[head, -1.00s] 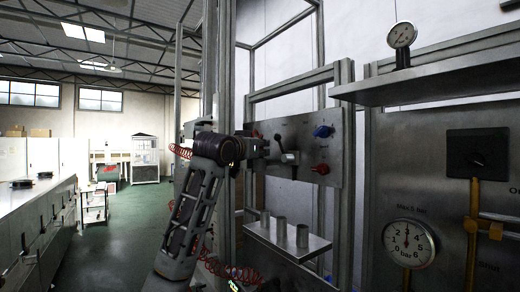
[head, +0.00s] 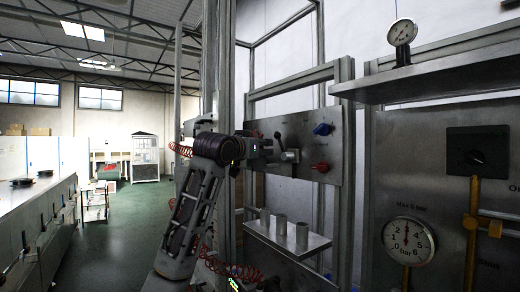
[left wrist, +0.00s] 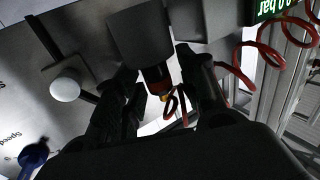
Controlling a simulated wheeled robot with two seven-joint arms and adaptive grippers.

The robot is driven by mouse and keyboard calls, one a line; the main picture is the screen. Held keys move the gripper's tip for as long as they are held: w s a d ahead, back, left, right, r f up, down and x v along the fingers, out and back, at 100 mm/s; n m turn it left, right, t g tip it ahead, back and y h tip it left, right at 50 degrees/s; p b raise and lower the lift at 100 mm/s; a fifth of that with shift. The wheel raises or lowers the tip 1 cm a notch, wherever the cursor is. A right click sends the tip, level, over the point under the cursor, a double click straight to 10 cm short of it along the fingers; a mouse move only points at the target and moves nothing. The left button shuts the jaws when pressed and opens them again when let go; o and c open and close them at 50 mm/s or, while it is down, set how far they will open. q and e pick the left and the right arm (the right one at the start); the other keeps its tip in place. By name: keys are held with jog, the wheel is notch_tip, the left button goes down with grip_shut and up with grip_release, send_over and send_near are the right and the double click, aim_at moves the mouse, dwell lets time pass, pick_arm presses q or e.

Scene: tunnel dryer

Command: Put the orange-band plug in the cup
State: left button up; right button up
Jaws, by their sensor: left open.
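My left gripper (head: 270,150) is at the metal panel, beside the lever and the red knob. In the left wrist view its two dark fingers (left wrist: 158,66) are spread apart. A small dark and red plug with an orange-yellow band (left wrist: 161,88) shows between the fingers, below a grey block (left wrist: 140,34). A red coiled hose hangs close to it. I cannot tell whether the fingers touch the plug. My right gripper is out of view.
The panel (head: 325,140) carries a blue knob (head: 323,129) and a red knob (head: 320,167). The cup shelf (head: 282,243) sits between metal posts. A pressure gauge (head: 407,241) is at the right.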

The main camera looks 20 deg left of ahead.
pick_arm(q)
jog(key=shift+r, duration=0.15)
jog(key=shift+s+a+b, duration=0.15)
jog(key=shift+s+b, duration=0.2)
jog(key=shift+s, duration=0.4)
jog(key=s+a+b, duration=0.2)
jog(key=s+b, duration=0.1)
jog(key=s, duration=0.7)
jog(key=shift+s+b, duration=0.15)
jog(key=shift+b, duration=0.15)
